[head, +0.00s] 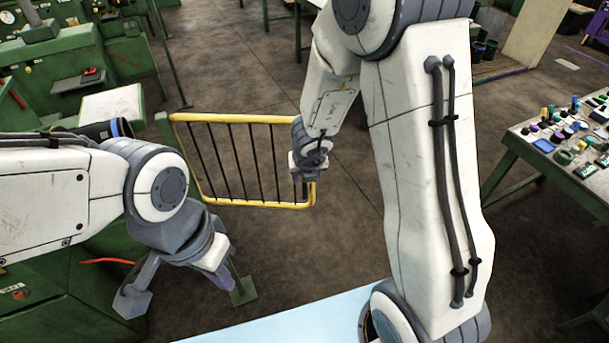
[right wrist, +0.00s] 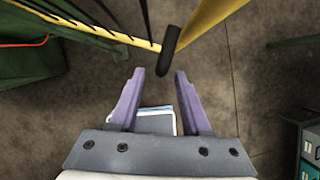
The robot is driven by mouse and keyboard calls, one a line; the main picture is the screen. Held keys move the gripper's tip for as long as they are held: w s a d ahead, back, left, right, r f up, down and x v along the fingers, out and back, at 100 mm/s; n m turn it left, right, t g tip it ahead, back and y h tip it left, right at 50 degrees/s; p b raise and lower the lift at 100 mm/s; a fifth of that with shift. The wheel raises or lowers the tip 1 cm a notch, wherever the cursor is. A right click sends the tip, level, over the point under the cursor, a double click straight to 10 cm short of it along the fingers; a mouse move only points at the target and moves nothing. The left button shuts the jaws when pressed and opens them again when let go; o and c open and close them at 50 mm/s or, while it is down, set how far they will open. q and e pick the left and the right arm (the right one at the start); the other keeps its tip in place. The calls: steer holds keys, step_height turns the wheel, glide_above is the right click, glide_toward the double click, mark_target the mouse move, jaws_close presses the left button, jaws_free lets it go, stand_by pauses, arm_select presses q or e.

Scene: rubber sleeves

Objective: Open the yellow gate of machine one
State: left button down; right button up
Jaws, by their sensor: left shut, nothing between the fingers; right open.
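The yellow gate (head: 235,118) has black bars and hangs from a green post (head: 164,128) at its left in the head view. In the right wrist view its yellow rail (right wrist: 100,33) crosses the top. A black handle (right wrist: 170,47) on the gate's end lies just ahead of my right gripper (right wrist: 160,76), which is open and empty. In the head view my right arm partly hides this end of the gate. My left gripper (head: 226,289) is shut and empty, low in front of the green machine (head: 60,275), apart from the gate.
A green table (head: 560,178) with several small coloured parts stands at the right. Green machinery (head: 120,45) stands at the back left. A light blue surface (head: 300,326) is at the front. The concrete floor beyond the gate is mostly clear.

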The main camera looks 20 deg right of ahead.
steer(key=p+v, duration=0.3)
steer(key=v, duration=0.3)
steer(key=shift+r, duration=0.25)
